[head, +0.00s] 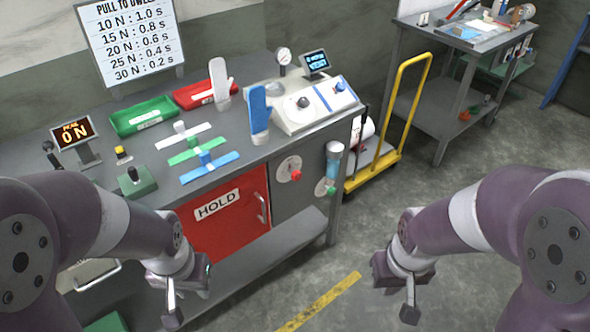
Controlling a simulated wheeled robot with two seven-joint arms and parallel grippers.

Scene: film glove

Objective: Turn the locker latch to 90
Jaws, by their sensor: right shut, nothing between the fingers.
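A red locker door (215,238) with a HOLD sign (217,204) sits in the front of the grey bench. A pale bar handle (262,207) is at its right edge. Right of the door, on the grey panel, is a round white dial (284,172) with a red knob; I cannot tell which of these parts is the latch, or its angle. My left gripper (172,312) points down in front of the bench at lower left, apart from the door; its finger gap is not clear. My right gripper (410,310) is shut and empty over the floor, well right of the door.
The bench top (235,150) holds a green tray (143,117), a red tray (193,94), upright gloves (259,112), a control box (310,108) and a force display (73,132). A lower shelf (255,262) juts out. A yellow-handled cart (401,100) stands right; floor between the arms is clear.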

